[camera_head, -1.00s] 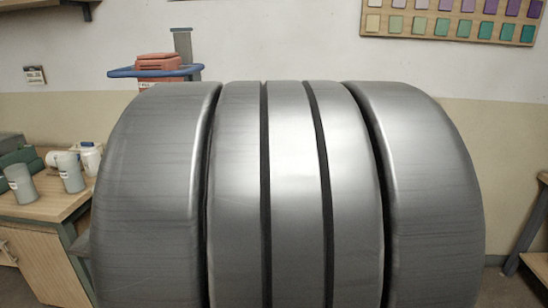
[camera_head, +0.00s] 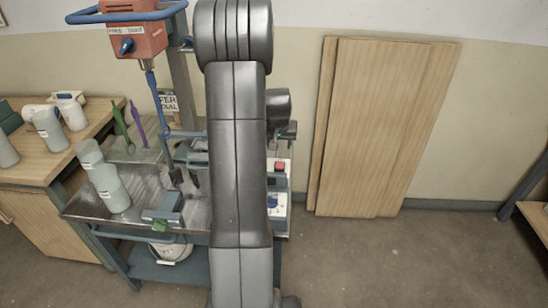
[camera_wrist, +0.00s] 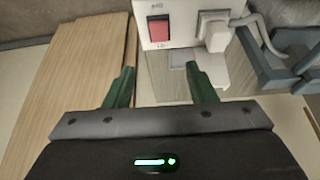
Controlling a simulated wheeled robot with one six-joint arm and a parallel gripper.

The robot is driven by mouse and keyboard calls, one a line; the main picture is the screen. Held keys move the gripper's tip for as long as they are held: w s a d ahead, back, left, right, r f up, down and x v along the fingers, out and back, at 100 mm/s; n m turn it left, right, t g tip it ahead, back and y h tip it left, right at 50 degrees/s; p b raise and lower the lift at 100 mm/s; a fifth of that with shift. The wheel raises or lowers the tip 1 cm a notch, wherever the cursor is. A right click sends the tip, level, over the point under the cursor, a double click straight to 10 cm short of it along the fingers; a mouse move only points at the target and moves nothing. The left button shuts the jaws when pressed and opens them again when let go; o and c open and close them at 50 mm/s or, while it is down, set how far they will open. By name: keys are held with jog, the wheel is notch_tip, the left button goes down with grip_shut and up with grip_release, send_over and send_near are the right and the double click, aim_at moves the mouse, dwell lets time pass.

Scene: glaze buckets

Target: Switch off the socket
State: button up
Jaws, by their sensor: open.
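The socket (camera_wrist: 183,12) is a pale panel at the top of the wrist view. It has a red rocker switch (camera_wrist: 159,29) and, beside it, a white plug (camera_wrist: 215,32) with a grey cable. In the head view, a red switch (camera_head: 280,167) shows on a white unit just right of my arm. My gripper (camera_wrist: 162,78) is open and empty, its two green fingers apart and pointing toward the panel below the switch. Contact with the switch is not visible. My arm hides the fingers and part of the unit in the head view.
A metal trolley (camera_head: 140,181) carries a red mixer (camera_head: 134,38) and stacked pale cups (camera_head: 103,176). A white bucket (camera_head: 170,250) is on its lower shelf. Wooden boards (camera_head: 380,125) lean on the wall at right. Floor in front of them is clear.

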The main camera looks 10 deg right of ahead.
aim_at(280, 164)
jog(key=p+x, duration=0.1)
jog(key=x, duration=1.2)
jog(key=shift+s+f, duration=0.1)
jog(key=shift+s, duration=0.05)
jog(key=c, duration=1)
jog(key=shift+f, duration=0.1)
